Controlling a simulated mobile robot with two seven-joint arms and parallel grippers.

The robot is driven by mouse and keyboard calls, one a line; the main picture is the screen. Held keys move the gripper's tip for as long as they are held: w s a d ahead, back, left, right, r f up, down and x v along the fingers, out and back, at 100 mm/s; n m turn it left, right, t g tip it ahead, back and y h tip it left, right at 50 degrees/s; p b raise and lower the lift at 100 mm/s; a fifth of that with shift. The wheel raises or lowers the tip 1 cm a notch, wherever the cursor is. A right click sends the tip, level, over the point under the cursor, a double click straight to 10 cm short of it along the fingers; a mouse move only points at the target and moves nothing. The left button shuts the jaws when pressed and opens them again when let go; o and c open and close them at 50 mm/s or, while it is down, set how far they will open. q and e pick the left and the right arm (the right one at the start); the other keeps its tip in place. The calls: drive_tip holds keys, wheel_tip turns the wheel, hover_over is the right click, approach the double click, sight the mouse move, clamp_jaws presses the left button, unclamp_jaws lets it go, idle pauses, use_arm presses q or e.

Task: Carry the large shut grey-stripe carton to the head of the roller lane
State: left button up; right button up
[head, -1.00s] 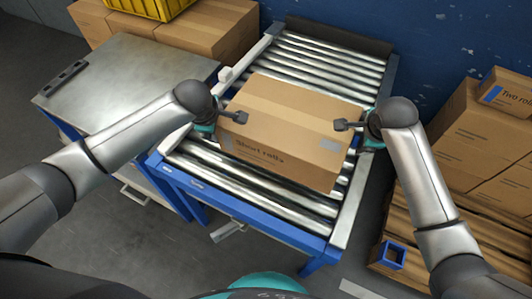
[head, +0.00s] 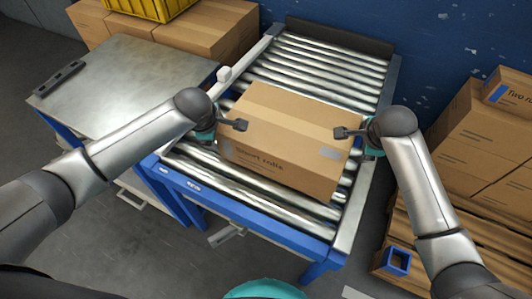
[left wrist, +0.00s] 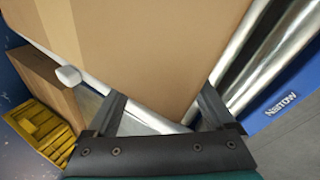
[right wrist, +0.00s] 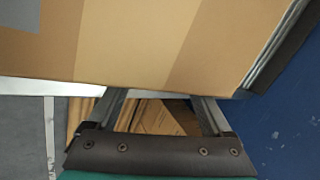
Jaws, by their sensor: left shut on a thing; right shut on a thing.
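The large brown carton (head: 285,135) is shut, with a paler tape band across its top and a small grey patch at its right. It is over the near part of the roller lane (head: 325,68), low against the rollers; I cannot tell whether its underside touches them. My left gripper (head: 234,125) is shut on its left side and my right gripper (head: 345,132) on its right side. The carton wall fills much of the left wrist view (left wrist: 140,45) and the right wrist view (right wrist: 150,45). The gripped parts are partly hidden.
A grey-topped bench (head: 120,85) stands left of the lane. Cartons (head: 215,35) and a yellow crate (head: 150,7) are behind it. More cartons (head: 475,130) stand on a pallet at right. A dark stop (head: 340,38) closes the lane's far end; the rollers before it are bare.

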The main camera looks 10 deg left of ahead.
use_arm(q)
drive_tip(key=shift+w+a+r, duration=0.1)
drive_tip(key=shift+a+r, duration=0.2)
drive_tip(key=shift+a, duration=0.35)
use_arm(e)
drive_tip(key=shift+s+d+r, duration=0.1)
drive_tip(key=shift+d, duration=0.45)
use_arm(q)
drive_tip(key=shift+o, duration=0.5)
drive_tip(key=shift+a, duration=0.15)
use_arm(e)
drive_tip(key=shift+d, duration=0.2)
use_arm(q)
drive_tip(key=o, duration=0.3)
drive_tip(key=shift+a, duration=0.25)
use_arm(e)
drive_tip(key=shift+d, duration=0.25)
use_arm(q)
drive_tip(key=shift+f, duration=0.1)
use_arm(e)
drive_tip(key=o, duration=0.4)
use_arm(q)
drive_tip(key=v, duration=1.2)
drive_tip(key=shift+a, duration=0.2)
use_arm(e)
drive_tip(key=v, duration=1.2)
drive_tip(key=shift+d, duration=0.2)
